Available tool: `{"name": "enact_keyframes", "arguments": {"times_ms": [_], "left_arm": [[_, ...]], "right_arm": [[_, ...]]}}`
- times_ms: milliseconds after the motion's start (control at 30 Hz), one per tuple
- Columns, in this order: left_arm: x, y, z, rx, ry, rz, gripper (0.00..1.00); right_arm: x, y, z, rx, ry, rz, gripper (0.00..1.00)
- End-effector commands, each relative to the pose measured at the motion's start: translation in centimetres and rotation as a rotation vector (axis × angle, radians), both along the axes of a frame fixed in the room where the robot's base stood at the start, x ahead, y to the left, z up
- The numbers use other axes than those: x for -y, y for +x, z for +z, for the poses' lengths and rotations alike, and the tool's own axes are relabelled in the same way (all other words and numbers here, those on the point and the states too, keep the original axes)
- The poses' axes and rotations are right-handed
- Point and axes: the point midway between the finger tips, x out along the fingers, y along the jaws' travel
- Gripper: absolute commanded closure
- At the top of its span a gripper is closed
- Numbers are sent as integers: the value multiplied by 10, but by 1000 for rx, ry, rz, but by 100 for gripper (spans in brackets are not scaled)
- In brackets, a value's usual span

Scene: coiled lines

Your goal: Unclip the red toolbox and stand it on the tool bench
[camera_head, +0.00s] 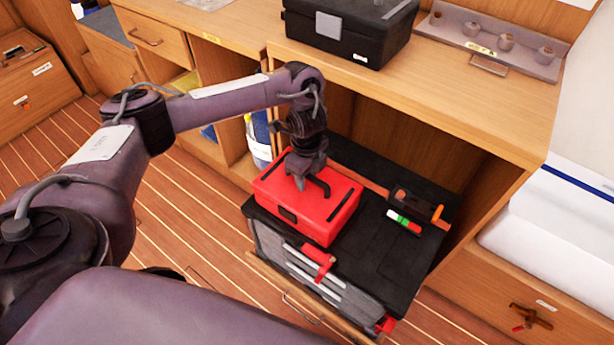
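The red toolbox (326,226) lies flat on a large black case (395,262) in the open bay under the wooden bench. It has black strips on its lid and a dark latch on its front. My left gripper (311,188) points down at the middle of the lid, at the dark handle. Its fingers and the handle merge, so I cannot tell whether it grips. A reddish-orange strap (362,180) runs behind the toolbox to a black buckle (408,203) on the case. I see no strap across the lid. The bench top (440,92) is above. My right gripper is out of view.
A black box (350,35) and a grey tray of small knobs (495,45) stand on the bench top. The bench's front edge overhangs the bay. A green, white and red tag (404,222) lies on the case. A white bunk (570,215) stands at right.

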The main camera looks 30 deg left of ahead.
Motion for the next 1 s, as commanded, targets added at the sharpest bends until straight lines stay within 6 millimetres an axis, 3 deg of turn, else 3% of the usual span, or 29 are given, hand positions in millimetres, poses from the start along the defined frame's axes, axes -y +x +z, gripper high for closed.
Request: {"name": "enact_keyframes", "arguments": {"times_ms": [200,500,1000], "left_arm": [[0,0,0,0,0,0,64],[0,0,0,0,0,-1,100],[-1,-6,2,-2,0,-1,100]], "right_arm": [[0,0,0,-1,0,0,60],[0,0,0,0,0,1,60],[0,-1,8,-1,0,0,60]]}}
